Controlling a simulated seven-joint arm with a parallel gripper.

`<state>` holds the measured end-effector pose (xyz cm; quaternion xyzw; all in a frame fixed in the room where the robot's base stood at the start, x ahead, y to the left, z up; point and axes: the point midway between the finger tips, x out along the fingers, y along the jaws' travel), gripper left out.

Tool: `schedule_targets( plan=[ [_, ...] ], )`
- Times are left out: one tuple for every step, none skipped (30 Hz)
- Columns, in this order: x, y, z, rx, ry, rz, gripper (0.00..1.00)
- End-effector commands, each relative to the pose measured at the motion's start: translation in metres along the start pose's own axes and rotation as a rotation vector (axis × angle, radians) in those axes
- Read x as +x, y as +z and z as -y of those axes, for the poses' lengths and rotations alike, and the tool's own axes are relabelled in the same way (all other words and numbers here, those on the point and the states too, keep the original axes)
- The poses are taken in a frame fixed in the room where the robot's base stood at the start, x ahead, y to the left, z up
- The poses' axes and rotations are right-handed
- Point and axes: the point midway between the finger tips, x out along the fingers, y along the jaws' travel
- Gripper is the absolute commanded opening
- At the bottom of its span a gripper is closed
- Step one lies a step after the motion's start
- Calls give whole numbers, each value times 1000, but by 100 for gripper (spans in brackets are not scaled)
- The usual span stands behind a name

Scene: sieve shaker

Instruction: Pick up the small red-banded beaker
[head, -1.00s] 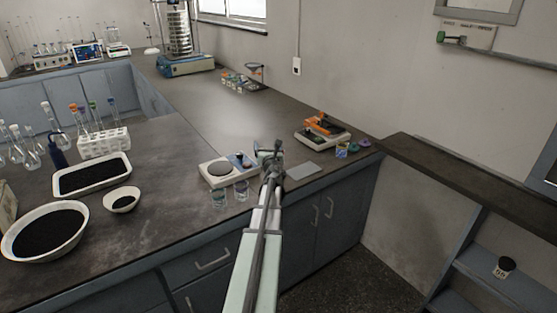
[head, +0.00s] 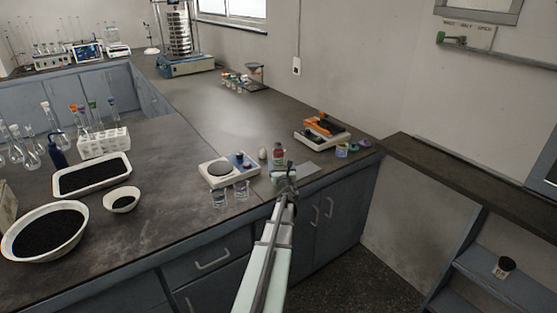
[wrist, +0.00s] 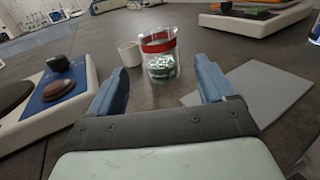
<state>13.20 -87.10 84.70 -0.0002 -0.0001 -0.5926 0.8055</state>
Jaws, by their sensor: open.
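The small beaker with a red band (wrist: 159,54) stands upright on the bench in the wrist view. It is clear and holds pale green-grey pieces. In the head view the beaker (head: 278,152) is just beyond my gripper. My gripper (wrist: 160,84) is open, with its two blue fingers apart. The beaker is ahead of the fingertips and appears between them in the picture. Nothing is held. In the head view my gripper (head: 284,172) is over the bench near its front edge.
A small white cup (wrist: 130,54) stands just left of the beaker. A balance-like device (wrist: 50,95) is at left, and a grey flat plate (wrist: 252,92) lies at right. Two clear beakers (head: 230,193) stand near the front edge. An orange-topped device (head: 322,129) is farther right.

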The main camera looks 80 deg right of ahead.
Motion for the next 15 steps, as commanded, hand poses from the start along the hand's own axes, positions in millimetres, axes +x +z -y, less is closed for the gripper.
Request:
schedule_targets(
  plan=[
    [7,0,0,-1,1,1,82],
    [8,0,0,-1,0,0,82],
    [10,1,0,-1,0,0,82],
    [10,1,0,0,0,0,82],
    [10,1,0,0,0,0,82],
    [11,1,0,0,0,0,82],
    [12,1,0,0,0,0,82],
    [14,1,0,0,0,0,82],
    [17,1,0,0,0,0,82],
    [19,0,0,0,0,0,82],
    [22,0,0,0,0,0,82],
    [28,0,0,0,1,0,82],
    [32,0,0,0,1,0,82],
    [36,0,0,0,1,0,82],
    [42,0,0,0,1,0,82]
  ],
)
